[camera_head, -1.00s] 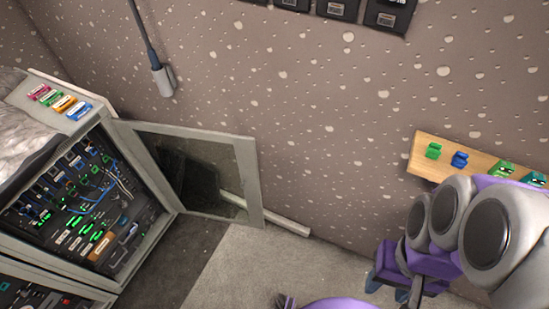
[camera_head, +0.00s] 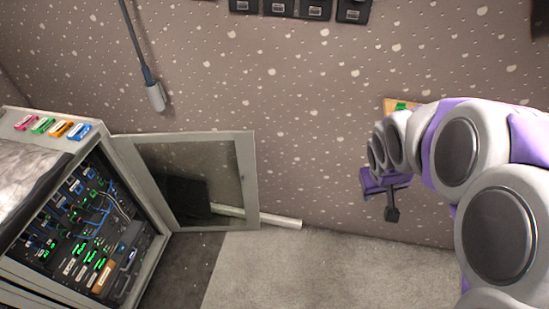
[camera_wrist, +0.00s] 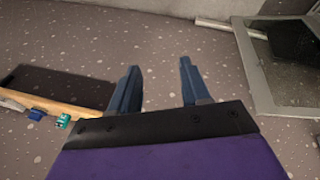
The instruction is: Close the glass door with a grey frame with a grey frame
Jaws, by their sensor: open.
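The glass door with a grey frame (camera_head: 247,178) stands swung open on the left in the head view. It is hinged at the right front edge of the rack cabinet (camera_head: 152,190). In the wrist view the door's grey frame (camera_wrist: 252,70) shows at the upper right. My gripper (camera_head: 390,205) is to the right of the door, well apart from it, in front of the wall. In the wrist view my gripper (camera_wrist: 158,72) has its two blue fingers spread, with nothing between them. My arm hides part of the right side in the head view.
A wooden shelf (camera_head: 390,105) on the wall is mostly behind my arm; it also shows in the wrist view (camera_wrist: 60,103). A grey handset (camera_head: 156,97) hangs by a cord. A pale bar (camera_head: 285,222) lies along the wall base. Carpet (camera_head: 330,265) between door and arm is clear.

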